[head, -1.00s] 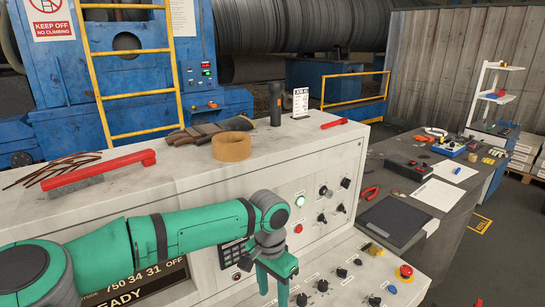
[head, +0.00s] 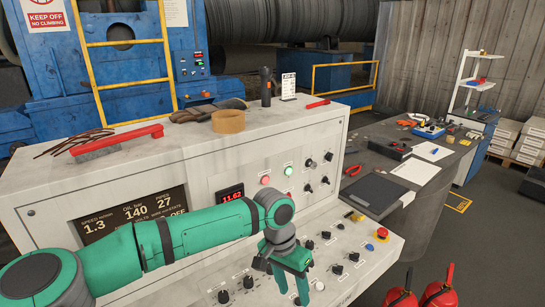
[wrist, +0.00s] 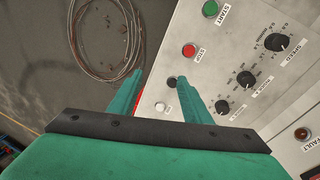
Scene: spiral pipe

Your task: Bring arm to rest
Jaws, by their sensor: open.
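My green arm (head: 170,240) reaches across the front of a white control console (head: 60,200). My gripper (head: 293,292) hangs from its end, fingers pointing down, in front of the console's sloped lower panel. It is open, with nothing visible between the fingers. In the wrist view the two green fingers (wrist: 155,82) are spread apart; the right one overlaps the panel edge in the picture and the left one lies over the floor. Whether a finger touches the panel cannot be told.
The sloped panel carries several black knobs (wrist: 276,42), a green start button (wrist: 210,8), a red stop button (wrist: 189,50) and a red emergency button (head: 382,233). A coiled cable (wrist: 105,35) lies on the floor. Red objects (head: 438,290) stand at the lower right. A dark workbench (head: 400,190) is beyond.

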